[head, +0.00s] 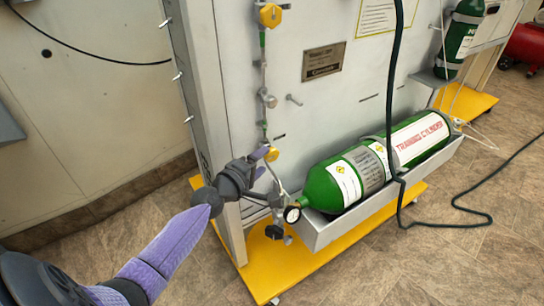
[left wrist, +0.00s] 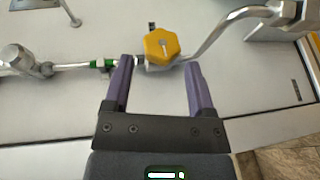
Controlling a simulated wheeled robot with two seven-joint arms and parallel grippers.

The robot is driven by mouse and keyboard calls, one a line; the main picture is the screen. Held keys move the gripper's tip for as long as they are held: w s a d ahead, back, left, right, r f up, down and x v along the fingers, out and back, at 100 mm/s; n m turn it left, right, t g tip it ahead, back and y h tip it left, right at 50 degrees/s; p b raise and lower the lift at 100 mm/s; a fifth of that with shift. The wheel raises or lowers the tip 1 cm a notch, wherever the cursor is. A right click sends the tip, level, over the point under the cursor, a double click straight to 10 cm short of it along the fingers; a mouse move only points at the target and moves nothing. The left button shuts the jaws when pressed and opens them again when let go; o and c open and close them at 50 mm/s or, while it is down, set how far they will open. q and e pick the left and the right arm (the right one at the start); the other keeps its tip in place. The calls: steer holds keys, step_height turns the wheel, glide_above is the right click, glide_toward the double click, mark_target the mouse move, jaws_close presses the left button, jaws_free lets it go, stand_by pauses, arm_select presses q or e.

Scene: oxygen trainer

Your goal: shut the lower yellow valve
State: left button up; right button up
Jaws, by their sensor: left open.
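The lower yellow valve (head: 271,154) sits on the thin pipe running down the left side of the panel, just above the cylinder's neck. In the left wrist view its yellow knob (left wrist: 162,46) lies ahead of my fingers, in line with the gap between them. My left gripper (head: 264,162) is open and close to this valve, partly overlapping it in the head view. In the left wrist view the two purple fingers of the left gripper (left wrist: 159,82) are spread and empty. Whether a finger touches the knob I cannot tell. My right gripper is not in view.
An upper yellow valve (head: 270,15) sits higher on the same pipe. A green cylinder (head: 320,188) lies in a grey tray (head: 352,212) to the right, with a gauge (head: 292,214) at its neck. A dark hose (head: 391,90) hangs over the cylinder. A yellow base (head: 262,275) stands below.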

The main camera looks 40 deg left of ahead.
mark_target(267, 158)
arm_select(q)
steer(key=w, duration=0.2)
steer(key=w+f+b, duration=0.1)
steer(key=w, duration=0.1)
steer(key=shift+w+b, duration=0.3)
steer(key=shift+w, duration=0.1)
